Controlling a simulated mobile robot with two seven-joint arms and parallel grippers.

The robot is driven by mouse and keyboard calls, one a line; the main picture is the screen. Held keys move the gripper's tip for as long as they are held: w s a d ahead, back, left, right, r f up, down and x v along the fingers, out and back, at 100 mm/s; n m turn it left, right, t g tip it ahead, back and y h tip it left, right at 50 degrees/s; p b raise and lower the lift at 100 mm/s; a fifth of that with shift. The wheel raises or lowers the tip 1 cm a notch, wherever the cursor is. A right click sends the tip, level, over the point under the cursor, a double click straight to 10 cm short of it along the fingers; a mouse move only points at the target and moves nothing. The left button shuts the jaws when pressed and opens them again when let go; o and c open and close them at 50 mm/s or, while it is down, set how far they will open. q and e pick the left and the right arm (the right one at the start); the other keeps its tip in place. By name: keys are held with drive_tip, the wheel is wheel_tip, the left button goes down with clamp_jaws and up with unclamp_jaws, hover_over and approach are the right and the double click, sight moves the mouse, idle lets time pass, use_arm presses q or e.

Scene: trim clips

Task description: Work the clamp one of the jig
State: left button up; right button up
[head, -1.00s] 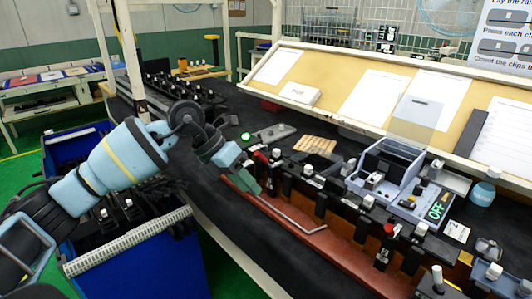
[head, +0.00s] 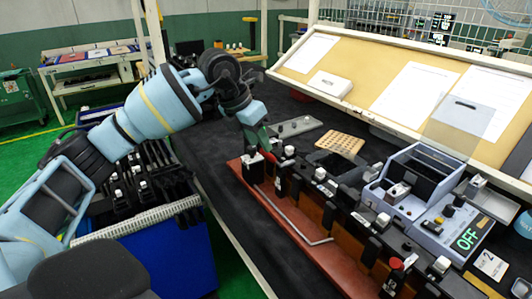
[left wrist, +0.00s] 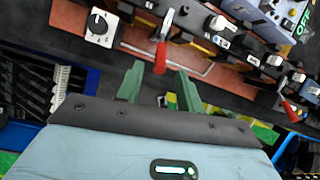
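The jig is a long red-brown base (head: 300,245) with a row of black clamps and a bent grey rod lying along it. A clamp with a red handle (head: 289,150) stands near its far left end; the handle also shows in the left wrist view (left wrist: 160,58). My left gripper (head: 258,146) is over that end, beside the red handle. In the left wrist view its two green fingers (left wrist: 160,74) are apart, with the red handle's end in line with the gap. Whether they touch it I cannot tell. My right gripper is out of view.
A grey unit showing OFF (head: 420,195) stands at the right. A perforated wooden block (head: 340,143) lies behind the jig. Blue bins (head: 160,255) stand at the left.

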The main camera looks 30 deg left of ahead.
use_arm(q)
drive_tip(key=shift+x, duration=2.55)
clamp_jaws()
